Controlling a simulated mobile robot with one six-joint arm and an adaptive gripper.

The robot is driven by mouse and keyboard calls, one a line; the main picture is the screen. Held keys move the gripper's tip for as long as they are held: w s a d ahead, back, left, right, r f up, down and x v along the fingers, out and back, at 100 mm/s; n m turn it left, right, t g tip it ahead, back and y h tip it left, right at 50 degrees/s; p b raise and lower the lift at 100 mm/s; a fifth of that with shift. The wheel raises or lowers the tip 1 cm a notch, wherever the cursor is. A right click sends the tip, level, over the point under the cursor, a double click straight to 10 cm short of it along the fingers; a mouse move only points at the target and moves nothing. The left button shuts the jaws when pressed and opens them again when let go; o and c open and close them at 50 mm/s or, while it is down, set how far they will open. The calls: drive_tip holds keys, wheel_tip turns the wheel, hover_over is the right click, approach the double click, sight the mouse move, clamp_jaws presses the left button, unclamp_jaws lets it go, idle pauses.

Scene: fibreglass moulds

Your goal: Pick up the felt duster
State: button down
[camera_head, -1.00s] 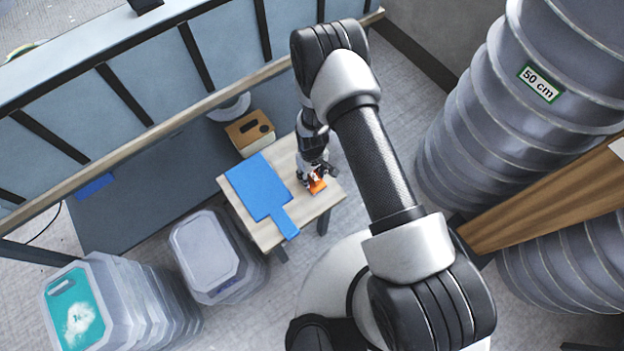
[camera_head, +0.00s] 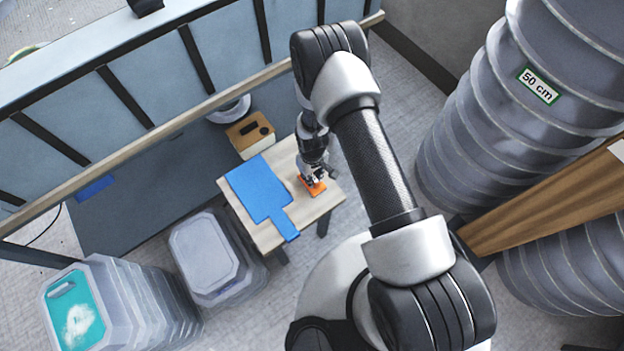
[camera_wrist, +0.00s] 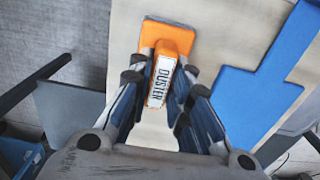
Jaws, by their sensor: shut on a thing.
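The felt duster (camera_wrist: 168,40) is orange with a grey edge and a white label reading DUSTER. In the head view the duster (camera_head: 314,188) is a small orange patch at the right side of the small wooden table (camera_head: 264,234). My gripper (camera_wrist: 162,88) is shut on the duster's raised, labelled grip, one finger on each side. In the head view my gripper (camera_head: 313,176) comes down over the duster and hides part of it. I cannot tell whether the duster touches the tabletop.
A blue paddle-shaped mat (camera_head: 258,188) lies on the table, left of the duster. A wooden box (camera_head: 251,134) stands behind the table. Grey lidded tubs (camera_head: 205,255) stand to the left. Large ribbed grey moulds (camera_head: 500,110) stand to the right.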

sight(312, 176)
drive_tip(key=shift+r, duration=0.15)
wheel_tip(312, 176, up, 20)
drive_tip(key=p, duration=0.5)
drive_tip(key=c, duration=2)
unclamp_jaws()
drive_tip(key=shift+c, duration=0.2)
clamp_jaws()
